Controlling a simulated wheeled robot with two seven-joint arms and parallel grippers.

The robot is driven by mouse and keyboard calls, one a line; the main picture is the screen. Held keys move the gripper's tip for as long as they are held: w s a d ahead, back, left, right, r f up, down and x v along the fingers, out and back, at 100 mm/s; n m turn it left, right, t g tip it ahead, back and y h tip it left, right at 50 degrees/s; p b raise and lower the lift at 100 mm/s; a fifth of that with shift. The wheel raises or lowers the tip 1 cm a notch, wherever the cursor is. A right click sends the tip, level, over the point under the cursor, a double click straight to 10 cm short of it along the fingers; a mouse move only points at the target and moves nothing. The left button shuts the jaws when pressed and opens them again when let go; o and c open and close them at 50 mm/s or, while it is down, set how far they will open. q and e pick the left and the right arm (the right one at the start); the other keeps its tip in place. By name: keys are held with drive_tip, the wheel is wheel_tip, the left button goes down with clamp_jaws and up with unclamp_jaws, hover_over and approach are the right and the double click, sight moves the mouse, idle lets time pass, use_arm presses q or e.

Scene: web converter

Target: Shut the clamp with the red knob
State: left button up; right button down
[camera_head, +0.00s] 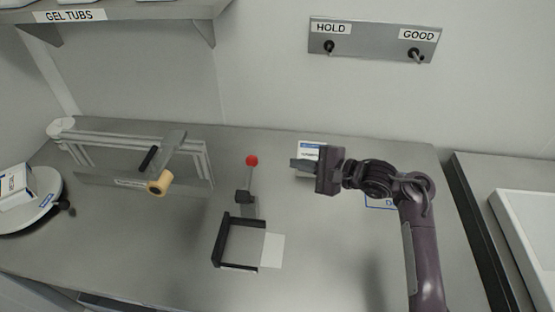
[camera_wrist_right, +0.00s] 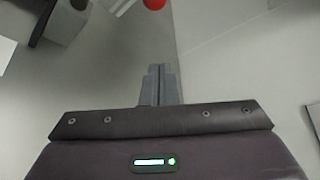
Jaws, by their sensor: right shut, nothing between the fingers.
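The clamp's red knob (camera_head: 252,160) tops a thin lever that stands up from the black clamp body (camera_head: 244,196) at the back of a dark frame on the table. In the right wrist view the red knob (camera_wrist_right: 154,4) is cut by the top edge, beyond the fingertips. My right gripper (camera_head: 294,163) is to the right of the knob, apart from it, pointing left. Its fingers (camera_wrist_right: 160,72) are together and empty. My left gripper is not in view.
A black open frame (camera_head: 219,243) with a white sheet (camera_head: 272,250) lies in front of the clamp. A rail fixture with a wooden-handled lever (camera_head: 160,184) stands to the left. A small labelled box (camera_head: 309,151) sits behind my right gripper.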

sight(249, 180)
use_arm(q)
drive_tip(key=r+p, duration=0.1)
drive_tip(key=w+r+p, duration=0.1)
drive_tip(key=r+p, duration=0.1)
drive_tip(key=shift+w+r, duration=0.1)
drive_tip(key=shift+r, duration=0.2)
use_arm(e)
drive_tip(key=w+a, duration=0.2)
drive_tip(key=a, duration=0.6)
drive_tip(key=shift+a+f, duration=0.2)
drive_tip(key=shift+a, duration=0.2)
drive_tip(key=shift+w, duration=0.2)
